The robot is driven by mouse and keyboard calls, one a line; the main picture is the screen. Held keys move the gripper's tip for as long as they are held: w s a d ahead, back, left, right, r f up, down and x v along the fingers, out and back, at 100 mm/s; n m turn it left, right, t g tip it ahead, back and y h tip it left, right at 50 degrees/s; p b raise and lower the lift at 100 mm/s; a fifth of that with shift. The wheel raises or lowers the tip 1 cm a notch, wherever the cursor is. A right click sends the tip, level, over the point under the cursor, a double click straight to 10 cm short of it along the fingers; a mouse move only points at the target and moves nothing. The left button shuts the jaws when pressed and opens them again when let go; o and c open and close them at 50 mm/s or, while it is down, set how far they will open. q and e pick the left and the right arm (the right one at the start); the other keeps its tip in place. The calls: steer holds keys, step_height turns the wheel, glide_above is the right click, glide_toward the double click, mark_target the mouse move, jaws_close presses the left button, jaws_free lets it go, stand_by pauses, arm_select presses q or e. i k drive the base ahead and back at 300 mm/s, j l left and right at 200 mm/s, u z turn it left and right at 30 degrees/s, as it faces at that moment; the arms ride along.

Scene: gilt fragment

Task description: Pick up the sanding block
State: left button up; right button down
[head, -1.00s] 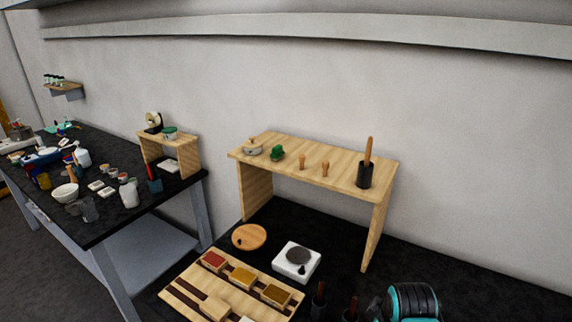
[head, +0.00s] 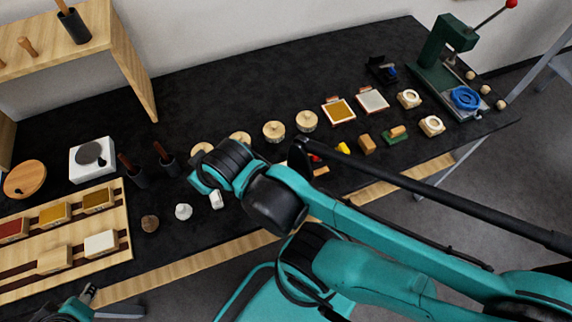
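Two small blocks on the black bench fit the sanding block: a plain brown block (head: 367,145) and, to its right, a green-based block with a tan top (head: 396,133). I cannot tell for certain which it is. Both lie beyond my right arm, with no gripper touching them. My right arm reaches across the bench from the lower right. Its wrist end, with the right gripper (head: 209,190), is well left of the blocks; its fingers are not clear. My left gripper (head: 92,298) shows only partly at the bottom left, by the bench's front edge, far from the blocks.
A green lever press (head: 445,55) stands at the far right. Round wooden lidded pots (head: 274,131) and framed pads (head: 339,111) lie mid-bench. A wooden tray of blocks (head: 120,215) and a white scale (head: 93,160) are at left.

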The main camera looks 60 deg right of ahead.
mark_target(365, 142)
steer(key=k+z, duration=0.1)
steer(key=z, duration=0.7)
steer(key=k+l+z, duration=0.1)
steer(key=z, duration=0.25)
steer(key=l+z, duration=0.15)
steer(key=z, duration=0.25)
